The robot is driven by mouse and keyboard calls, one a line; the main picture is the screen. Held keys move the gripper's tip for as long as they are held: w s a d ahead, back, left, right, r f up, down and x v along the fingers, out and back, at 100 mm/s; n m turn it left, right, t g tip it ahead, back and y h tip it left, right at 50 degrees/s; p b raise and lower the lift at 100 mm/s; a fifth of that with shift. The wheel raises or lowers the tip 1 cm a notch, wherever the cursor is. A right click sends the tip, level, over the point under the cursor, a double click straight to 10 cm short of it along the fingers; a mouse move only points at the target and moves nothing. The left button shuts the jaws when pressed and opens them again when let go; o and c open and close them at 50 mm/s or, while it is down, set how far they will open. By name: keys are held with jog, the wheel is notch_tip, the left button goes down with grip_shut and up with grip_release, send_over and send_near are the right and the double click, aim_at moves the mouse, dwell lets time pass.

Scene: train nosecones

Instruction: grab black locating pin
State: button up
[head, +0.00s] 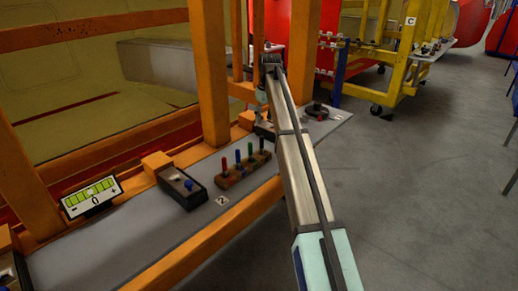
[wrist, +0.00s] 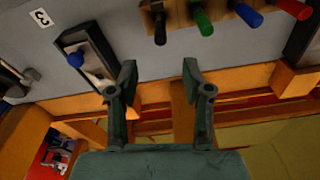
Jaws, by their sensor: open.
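The black locating pin (head: 262,145) stands in a brown block (head: 243,174) on the grey shelf, at the right end of a row with green, blue and red pins. In the wrist view the black pin (wrist: 160,28) is at the top middle, at the left end of the row, and the block (wrist: 178,5) is cut by the top edge. My gripper (wrist: 158,75) is open and empty. Its fingers point up the picture, with the black pin beyond the gap between the fingertips. In the head view I cannot make out the fingers.
A black tray with a blue knob (wrist: 88,55) lies left of my fingers. Another such tray (head: 182,187) and a gauge (head: 92,197) stand on the shelf (head: 130,225). Orange posts (head: 208,75) rise behind it. Open floor (head: 420,190) is to the right.

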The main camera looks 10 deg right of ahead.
aim_at(261, 142)
jog(key=f, duration=0.2)
jog(key=f+p, duration=0.1)
jog(key=f, duration=0.2)
jog(key=w+f, duration=0.1)
jog(key=f, duration=0.1)
jog(key=shift+a+f+p, duration=0.15)
jog(key=shift+f+p, duration=0.1)
jog(key=shift+p, duration=0.1)
jog(key=shift+w+a+f+p, duration=0.15)
jog(key=shift+f+p, duration=0.45)
jog(key=shift+f, duration=0.75)
jog(key=shift+w+a+f+p, duration=0.15)
jog(key=shift+f+p, duration=0.45)
jog(key=shift+f, duration=0.75)
jog(key=shift+c, duration=0.3)
grip_shut()
